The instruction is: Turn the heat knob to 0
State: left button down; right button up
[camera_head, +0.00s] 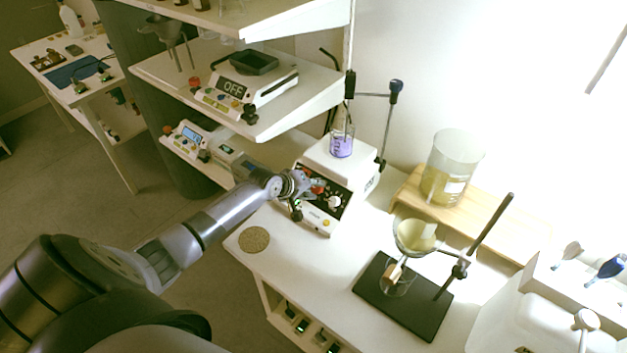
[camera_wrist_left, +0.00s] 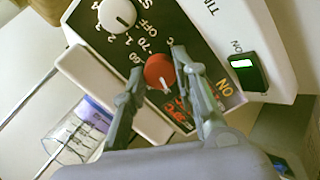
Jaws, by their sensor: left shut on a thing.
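The hotplate stirrer (camera_head: 322,163) stands on the white bench with a black front panel. Its red heat knob (camera_wrist_left: 158,72) shows in the left wrist view, with a white pointer line toward the lower right. My left gripper (camera_wrist_left: 157,64) has one finger on each side of this knob and is shut on it. In the head view the left gripper (camera_head: 314,186) is at the panel and partly covers it. A white knob (camera_wrist_left: 117,15) sits beside the red one, near "OFF" markings. Red lit digits (camera_wrist_left: 178,110) are partly hidden by a finger. My right gripper is not in view.
A beaker of purple liquid (camera_head: 342,145) stands on the hotplate. A green-lit switch (camera_wrist_left: 245,74) is on its panel. A ring stand (camera_head: 404,297) with a funnel and a large beaker (camera_head: 452,168) stand to the right. A shelf (camera_head: 290,105) overhangs at upper left.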

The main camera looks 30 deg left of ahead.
pick_arm(q)
jog(key=n+p, duration=0.2)
jog(key=n, duration=0.1)
jog(key=shift+n+p, duration=0.6)
jog(key=shift+n, duration=0.4)
jog(key=shift+a+f, duration=0.1)
jog(key=c, duration=1.3)
grip_release()
jog(key=shift+s, duration=0.1)
jog(key=v, duration=1.2)
jog(key=shift+s+a+f, duration=0.1)
jog(key=shift+s+f, duration=0.1)
